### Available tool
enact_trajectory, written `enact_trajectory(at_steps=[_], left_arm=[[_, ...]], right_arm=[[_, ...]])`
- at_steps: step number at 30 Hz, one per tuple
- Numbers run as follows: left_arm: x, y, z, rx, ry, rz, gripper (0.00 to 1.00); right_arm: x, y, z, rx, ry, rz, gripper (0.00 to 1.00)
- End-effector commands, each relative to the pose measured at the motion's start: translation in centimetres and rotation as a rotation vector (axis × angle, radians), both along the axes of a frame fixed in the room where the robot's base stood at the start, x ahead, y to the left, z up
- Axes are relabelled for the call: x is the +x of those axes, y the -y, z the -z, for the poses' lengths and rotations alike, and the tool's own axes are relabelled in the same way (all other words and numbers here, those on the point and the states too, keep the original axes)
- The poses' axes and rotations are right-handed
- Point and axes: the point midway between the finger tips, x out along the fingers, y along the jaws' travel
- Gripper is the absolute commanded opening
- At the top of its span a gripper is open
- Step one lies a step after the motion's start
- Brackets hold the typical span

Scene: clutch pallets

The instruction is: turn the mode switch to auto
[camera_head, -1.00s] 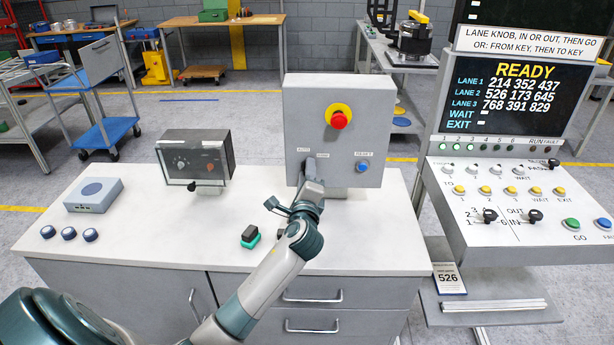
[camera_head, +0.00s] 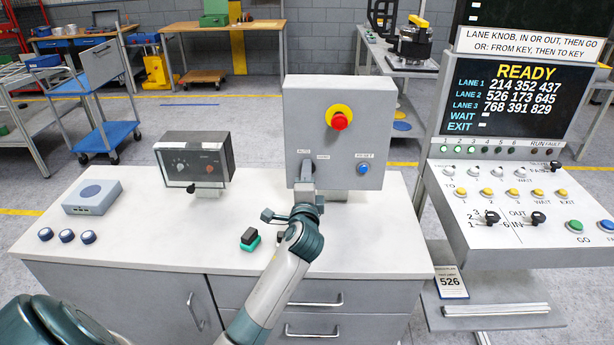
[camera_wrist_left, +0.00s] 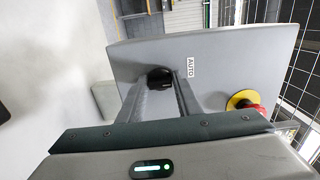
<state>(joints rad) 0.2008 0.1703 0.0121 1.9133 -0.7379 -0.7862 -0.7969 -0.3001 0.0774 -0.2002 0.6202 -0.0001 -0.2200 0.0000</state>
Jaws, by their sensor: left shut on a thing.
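The grey control box (camera_head: 340,110) stands upright on the white bench, with a red mushroom button (camera_head: 340,121) on a yellow ring and a blue RESET button (camera_head: 363,168). My left gripper (camera_head: 307,182) is at the lower left of its front face, just below the AUTO label (camera_head: 304,151). It hides the mode switch in the head view. In the left wrist view the mode switch is a dark knob (camera_wrist_left: 160,76) between the fingertips of my left gripper (camera_wrist_left: 162,86), which is shut on it. The AUTO label (camera_wrist_left: 191,67) is beside it. Which way the switch points cannot be told. My right gripper is not in view.
A small box with a clear cover (camera_head: 198,160), a grey-blue box (camera_head: 92,197), several dark round knobs (camera_head: 67,236) and a green-black block (camera_head: 250,239) are on the bench. A sloped console (camera_head: 500,180) stands at the right.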

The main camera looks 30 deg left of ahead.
Motion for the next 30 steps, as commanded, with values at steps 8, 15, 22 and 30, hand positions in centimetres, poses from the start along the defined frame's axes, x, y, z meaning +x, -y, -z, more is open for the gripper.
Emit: enact_trajectory(at_steps=[8, 15, 22, 30], left_arm=[[0.0, 0.0, 0.1, -0.001, -0.002, 0.0, 0.47], [-0.1, 0.0, 0.1, 0.0, -0.001, 0.0, 0.47], [-1.2, 0.7, 0.2, 0.0, 0.0, 0.001, 0.47], [-4.8, 2.9, 0.3, -0.001, 0.0, 0.001, 0.47]], right_arm=[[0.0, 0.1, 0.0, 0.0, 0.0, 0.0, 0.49], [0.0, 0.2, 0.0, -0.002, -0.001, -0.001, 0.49], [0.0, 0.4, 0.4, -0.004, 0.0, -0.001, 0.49], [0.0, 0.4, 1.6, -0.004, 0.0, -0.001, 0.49]])
